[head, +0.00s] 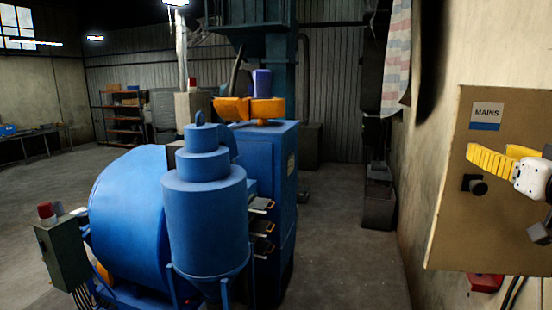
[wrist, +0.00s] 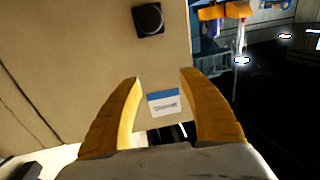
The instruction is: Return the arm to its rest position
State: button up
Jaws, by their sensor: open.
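My gripper (head: 497,158) is at the right side of the head view, in front of a tan wall box (head: 450,225) with a "MAINS" label (head: 486,116). Its yellow fingers point left. A black knob (head: 475,186) on the box shows just below the fingers. In the wrist view my gripper (wrist: 160,78) has its two fingers spread apart with nothing between them. The label (wrist: 163,103) appears behind the gap, and the knob (wrist: 148,20) is beyond the fingertips. I cannot tell whether a finger touches the box.
A large blue drum machine (head: 130,215) with a blue cylinder (head: 205,215) and cabinet (head: 270,180) fills the middle left. A green control box (head: 62,255) with a red top stands at front left. A red item (head: 486,283) is under the wall box. Floor (head: 350,265) between machine and wall is clear.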

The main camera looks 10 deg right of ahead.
jog(key=shift+r, duration=1.3)
jog(key=shift+a, duration=0.1)
